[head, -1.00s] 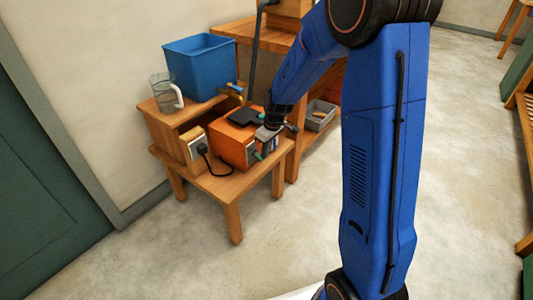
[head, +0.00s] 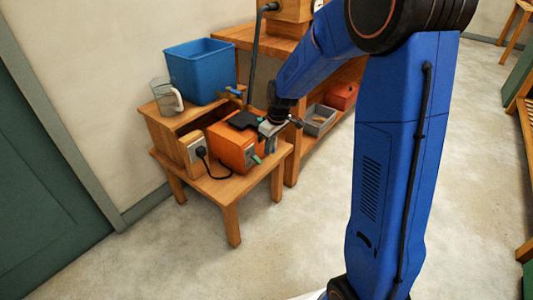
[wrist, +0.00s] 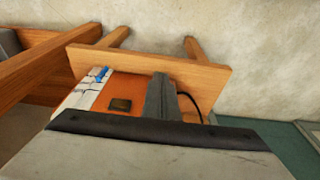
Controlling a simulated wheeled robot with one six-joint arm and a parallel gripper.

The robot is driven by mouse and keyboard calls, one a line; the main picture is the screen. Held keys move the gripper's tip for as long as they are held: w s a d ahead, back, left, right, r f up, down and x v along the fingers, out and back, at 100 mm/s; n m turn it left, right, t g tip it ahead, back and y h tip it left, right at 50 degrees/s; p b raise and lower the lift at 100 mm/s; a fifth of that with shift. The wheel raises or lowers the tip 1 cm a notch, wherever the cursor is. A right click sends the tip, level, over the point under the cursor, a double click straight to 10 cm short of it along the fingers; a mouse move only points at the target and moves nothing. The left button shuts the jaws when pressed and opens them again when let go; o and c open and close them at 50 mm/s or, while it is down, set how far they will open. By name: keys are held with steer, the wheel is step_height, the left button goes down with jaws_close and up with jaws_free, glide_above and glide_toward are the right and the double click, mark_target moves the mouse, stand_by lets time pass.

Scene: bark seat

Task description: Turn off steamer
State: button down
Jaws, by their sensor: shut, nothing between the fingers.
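The steamer seems to be the orange box (head: 230,147) with a dark top on the low wooden table. A small green part (head: 257,158) shows at its front right edge. A black cord runs from a plug (head: 201,152) beside it. My gripper (head: 270,143) is shut and empty at the box's front right; whether it touches the box is unclear. In the wrist view the orange surface (wrist: 138,87) carries a dark square (wrist: 120,104). A pale panel with a blue part (wrist: 100,74) lies left of it. A grey finger covers part of the orange surface.
A blue bin (head: 203,70) and a clear jug (head: 165,96) stand on a raised wooden shelf behind. A wooden bench (head: 300,65) with a grey tray (head: 320,119) and an orange-red box (head: 342,95) on its lower shelf is to the right. The floor in front is clear.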

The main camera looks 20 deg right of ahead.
steer(key=s+d+r, duration=0.4)
steer(key=s, duration=0.2)
steer(key=shift+d, duration=0.1)
stand_by(0.5)
steer(key=s+r+m+t, duration=0.1)
steer(key=s+r+m, duration=0.2)
steer(key=s, duration=1.2)
steer(key=s+d+r+m+t+h, duration=0.1)
steer(key=s+r+m, duration=0.3)
steer(key=s+r, duration=0.5)
steer(key=s, duration=0.6)
steer(key=shift+d+r+t, duration=0.15)
steer(key=shift+r+t, duration=0.25)
